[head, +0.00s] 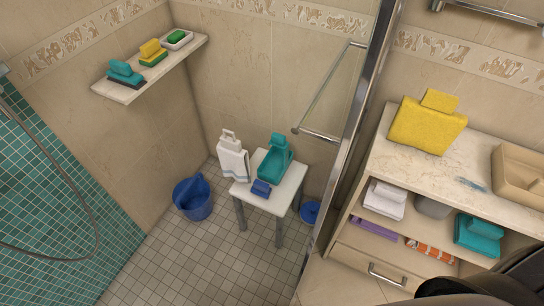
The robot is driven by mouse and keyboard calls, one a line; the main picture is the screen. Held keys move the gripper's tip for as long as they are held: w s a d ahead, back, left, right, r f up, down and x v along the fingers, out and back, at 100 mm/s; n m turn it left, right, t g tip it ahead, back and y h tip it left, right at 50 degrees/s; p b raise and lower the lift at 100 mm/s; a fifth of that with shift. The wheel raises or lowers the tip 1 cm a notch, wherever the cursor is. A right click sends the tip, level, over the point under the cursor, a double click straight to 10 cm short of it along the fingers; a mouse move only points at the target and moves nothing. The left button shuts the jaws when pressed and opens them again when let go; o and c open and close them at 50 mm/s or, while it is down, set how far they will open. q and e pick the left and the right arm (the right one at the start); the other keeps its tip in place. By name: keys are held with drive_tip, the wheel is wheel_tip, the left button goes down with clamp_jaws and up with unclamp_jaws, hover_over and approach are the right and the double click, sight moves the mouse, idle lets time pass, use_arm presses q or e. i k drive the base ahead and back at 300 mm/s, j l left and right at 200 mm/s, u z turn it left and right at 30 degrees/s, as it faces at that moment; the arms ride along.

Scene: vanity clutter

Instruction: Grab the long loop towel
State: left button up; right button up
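A white towel (234,163) with dark stripes near its lower edge hangs over the left edge of a small stool (288,196) in the shower area. Its narrow upper part stands up like a loop or handle. It looks like the long loop towel, but I cannot be sure. A teal item (275,163) with a raised top sits beside it on the stool, and a small blue block (261,188) lies in front. Neither of my grippers shows in the head view; only a dark rounded shape, possibly part of my arm, shows at the bottom right.
A blue bucket (193,199) stands on the tiled floor left of the stool. A metal-framed glass panel with a towel bar (330,88) separates the shower from the vanity (404,158). A yellow towel-like item (427,124) and a beige basin (519,178) are on the vanity top.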

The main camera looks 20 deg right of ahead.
sight(233, 161)
drive_tip(key=i+j+z, duration=0.1)
drive_tip(key=z, duration=0.65)
drive_tip(key=i+j+z, duration=0.25)
drive_tip(key=i+j, duration=0.15)
drive_tip(key=j, duration=0.2)
drive_tip(key=i+j+z, duration=0.15)
drive_tip(key=j, duration=0.2)
drive_tip(key=i+j+z, duration=0.1)
drive_tip(key=j, duration=0.25)
drive_tip(key=i+j+z, duration=0.15)
drive_tip(key=j, duration=0.2)
drive_tip(key=i+j, duration=0.25)
drive_tip(key=j, duration=0.3)
